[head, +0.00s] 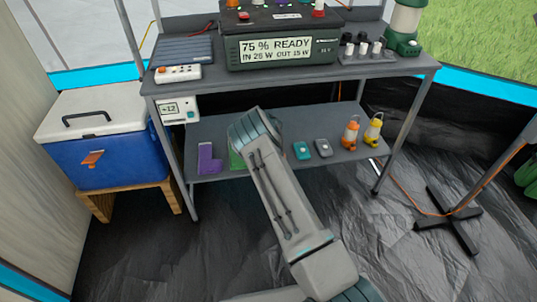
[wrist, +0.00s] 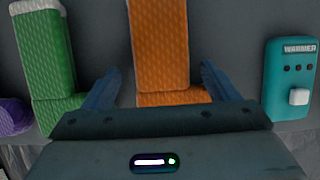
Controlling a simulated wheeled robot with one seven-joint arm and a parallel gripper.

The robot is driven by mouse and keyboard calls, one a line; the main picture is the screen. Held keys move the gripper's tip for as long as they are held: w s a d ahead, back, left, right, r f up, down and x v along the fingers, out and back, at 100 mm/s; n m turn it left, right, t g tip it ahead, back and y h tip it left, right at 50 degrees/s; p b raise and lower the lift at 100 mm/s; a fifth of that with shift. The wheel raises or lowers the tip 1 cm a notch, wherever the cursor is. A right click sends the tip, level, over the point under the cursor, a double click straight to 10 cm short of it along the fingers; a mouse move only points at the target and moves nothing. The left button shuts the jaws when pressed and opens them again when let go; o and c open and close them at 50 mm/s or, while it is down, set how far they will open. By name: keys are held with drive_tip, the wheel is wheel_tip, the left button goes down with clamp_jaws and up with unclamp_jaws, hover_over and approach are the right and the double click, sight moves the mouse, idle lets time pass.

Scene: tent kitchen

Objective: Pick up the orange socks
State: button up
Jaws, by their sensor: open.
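The orange socks (wrist: 161,35) lie on the grey lower shelf in the wrist view, a ribbed bundle with its upper end cut off by the picture's top edge. My gripper (wrist: 160,72) is open, with one finger on each side of the orange socks. The fingers look apart from the fabric, and their height over the shelf is hard to tell. In the head view my arm hides both the orange socks and my gripper.
Green socks (wrist: 46,55) lie left of the orange ones, then purple socks (wrist: 12,117). A teal warmer (wrist: 291,80) lies to the right. The lower shelf (head: 338,146) also holds a grey device (head: 323,148) and two small lanterns (head: 350,134). The upper shelf (head: 345,70) hangs above.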

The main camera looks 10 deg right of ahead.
drive_tip(key=c, duration=1.1)
